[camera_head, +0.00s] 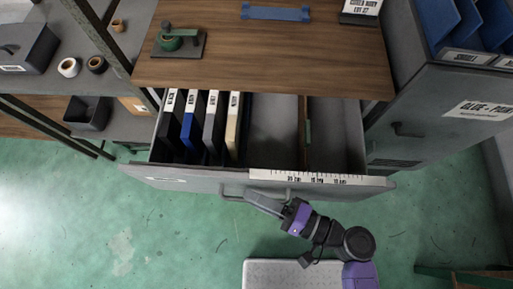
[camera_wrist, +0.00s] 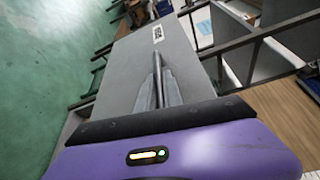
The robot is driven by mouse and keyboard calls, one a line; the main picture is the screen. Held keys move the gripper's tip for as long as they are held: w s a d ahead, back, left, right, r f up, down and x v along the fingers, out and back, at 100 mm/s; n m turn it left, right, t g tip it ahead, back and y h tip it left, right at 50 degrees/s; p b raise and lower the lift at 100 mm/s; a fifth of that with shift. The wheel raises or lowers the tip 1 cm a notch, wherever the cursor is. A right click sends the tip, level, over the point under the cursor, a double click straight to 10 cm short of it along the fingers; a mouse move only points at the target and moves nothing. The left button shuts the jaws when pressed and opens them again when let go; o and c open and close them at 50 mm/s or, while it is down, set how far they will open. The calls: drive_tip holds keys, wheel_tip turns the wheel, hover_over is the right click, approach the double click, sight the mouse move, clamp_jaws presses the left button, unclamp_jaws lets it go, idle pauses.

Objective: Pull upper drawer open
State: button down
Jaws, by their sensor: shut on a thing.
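The upper drawer (camera_head: 145,177) stands pulled well out from under the wooden top, showing its inside. Several labelled binders, black, blue, grey and tan, stand upright in its left half. Its right half looks mostly bare, with a thin divider. My gripper (camera_head: 262,199) is in front of the drawer face, shut on the drawer handle (camera_head: 231,197). In the wrist view both fingers (camera_wrist: 156,88) close around the bar handle (camera_wrist: 158,63), beside the grey drawer front (camera_wrist: 115,80). The fingers hide part of the handle.
A ruler-like strip (camera_head: 315,177) lies along the drawer's front rim. A grey cabinet (camera_head: 425,125) with blue files stands at the right. A shelf rack (camera_head: 105,45) stands at the left. The green floor (camera_head: 120,240) is clear at the left.

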drive_tip(key=shift+s, duration=1.95)
drive_tip(key=c, duration=1.5)
unclamp_jaws()
drive_tip(key=b+v, duration=0.1)
drive_tip(key=v, duration=0.6)
drive_tip(key=shift+s+d, duration=0.2)
drive_tip(key=shift+d, duration=0.15)
